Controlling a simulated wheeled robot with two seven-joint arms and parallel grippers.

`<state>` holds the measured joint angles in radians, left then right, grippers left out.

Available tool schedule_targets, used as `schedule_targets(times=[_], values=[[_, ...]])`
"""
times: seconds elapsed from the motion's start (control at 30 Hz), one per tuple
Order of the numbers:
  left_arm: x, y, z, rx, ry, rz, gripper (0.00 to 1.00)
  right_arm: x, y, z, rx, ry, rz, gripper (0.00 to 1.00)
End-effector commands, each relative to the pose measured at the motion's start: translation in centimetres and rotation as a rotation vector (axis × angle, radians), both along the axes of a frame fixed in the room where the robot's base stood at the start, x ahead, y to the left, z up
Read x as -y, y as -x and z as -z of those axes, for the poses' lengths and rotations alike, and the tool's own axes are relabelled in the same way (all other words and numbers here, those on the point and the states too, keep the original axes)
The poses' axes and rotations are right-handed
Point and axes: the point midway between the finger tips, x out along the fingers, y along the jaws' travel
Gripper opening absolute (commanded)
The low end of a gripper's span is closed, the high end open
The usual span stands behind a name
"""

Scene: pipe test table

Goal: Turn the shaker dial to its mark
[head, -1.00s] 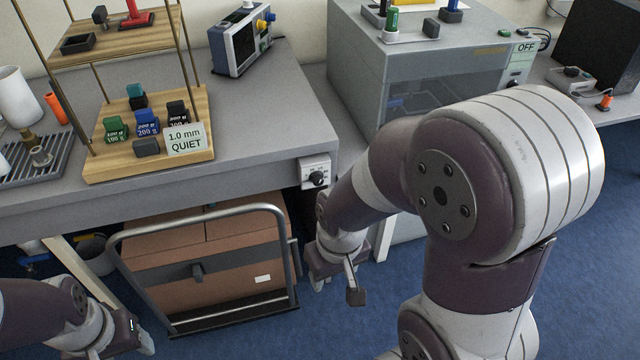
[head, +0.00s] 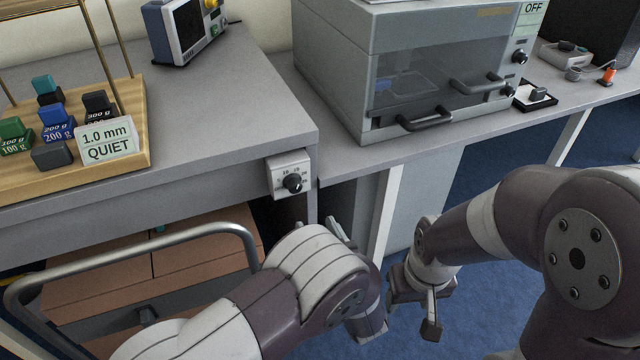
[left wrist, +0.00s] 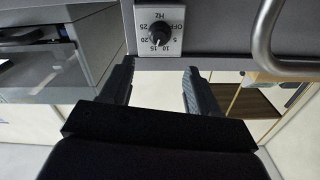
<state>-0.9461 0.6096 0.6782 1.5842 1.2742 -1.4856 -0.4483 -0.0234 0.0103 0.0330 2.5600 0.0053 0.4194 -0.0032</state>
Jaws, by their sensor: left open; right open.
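The shaker dial is a black knob (head: 292,182) on a small white plate (head: 274,170) at the front edge of the grey bench. In the left wrist view the knob (left wrist: 160,34) appears upside down, with Hz, OFF and numbers from 5 to 25 around it. I cannot tell its pointer's direction surely. My left gripper (head: 345,242) is below and right of the dial in the head view, apart from it. In the wrist view its open, empty fingers (left wrist: 158,78) point toward the dial. My right gripper (head: 415,308) is open and empty, further right above the floor.
A grey metal handle rail (head: 130,252) with brown boxes (head: 200,240) stands under the bench. A wooden rack (head: 130,160) holds labelled weights and a card (head: 107,141) reading 1.0 mm QUIET. A glass-fronted grey cabinet (head: 345,60) stands right.

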Motion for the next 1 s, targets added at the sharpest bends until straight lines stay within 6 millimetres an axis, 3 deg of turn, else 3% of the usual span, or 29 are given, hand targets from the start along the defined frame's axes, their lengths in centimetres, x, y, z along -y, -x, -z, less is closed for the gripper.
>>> schedule_targets(times=[0.5,0.67,0.9,0.97,1.0], values=[[-3.4,-10.4,0.0,0.004,-0.008,-0.001,0.61,0.0,0.0,1.4,-0.001,0.000,0.000,0.55],[-3.9,-11.8,-0.2,0.002,-0.008,0.001,0.61,0.0,0.0,1.5,-0.001,0.000,0.000,0.55],[-3.9,-12.0,-0.2,0.002,-0.008,0.003,0.61,0.0,0.0,1.5,-0.001,0.000,0.000,0.55],[-3.9,-11.9,-0.2,0.002,-0.008,0.002,0.45,0.0,0.0,1.5,-0.001,0.000,0.000,0.55],[-3.9,-11.9,-0.2,0.002,-0.008,0.003,0.32,0.0,0.0,1.5,-0.001,0.000,0.000,0.55]])
